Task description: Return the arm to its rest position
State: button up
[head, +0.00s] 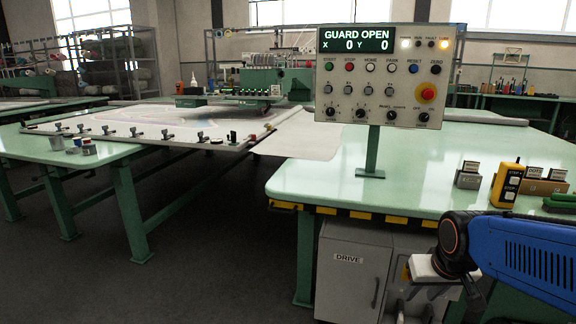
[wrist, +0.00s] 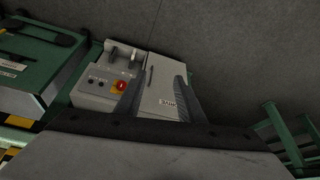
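My arm shows at the lower right of the head view as a blue link (head: 525,258) with a dark joint, reaching in over the front edge of the green table. A pale part of its wrist end hangs low in front of the cabinets under that table. In the wrist view, my gripper (wrist: 158,88) has its two dark ribbed fingers well apart, with nothing between them.
The drive cabinet (head: 347,262) stands under the green table (head: 330,185). A control panel (head: 385,75) reading "GUARD OPEN", X 0, Y 0 rises from the table. A yellow pendant (head: 507,186) stands near my arm. Open grey floor (head: 215,265) lies to the left.

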jog(key=s+a+r, duration=0.2)
jog(key=s, duration=1)
jog(key=shift+s+a+r+n, duration=0.2)
jog(key=shift+s+r+n, duration=0.1)
jog(key=shift+s+n, duration=0.1)
dwell(0.9)
